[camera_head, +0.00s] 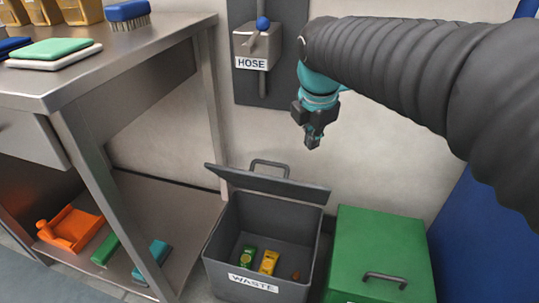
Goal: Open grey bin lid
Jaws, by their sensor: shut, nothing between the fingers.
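The grey bin (221,243) stands on the floor and carries a "WASTE" label on its front. Its grey lid (288,188) is swung up and back at the rear edge, with a handle (270,163) on its far side, so the inside shows. A green packet (248,257), a yellow packet (269,262) and a small brown item (295,276) lie inside. My gripper (313,143) points down above and behind the lid's right part, apart from it. It is shut and empty.
A green bin (380,245) with a shut lid and handle stands close to the right. A metal table (120,75) with a lower shelf stands at the left. A "HOSE" box (257,46) is on the wall behind. Blue panels are at the right.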

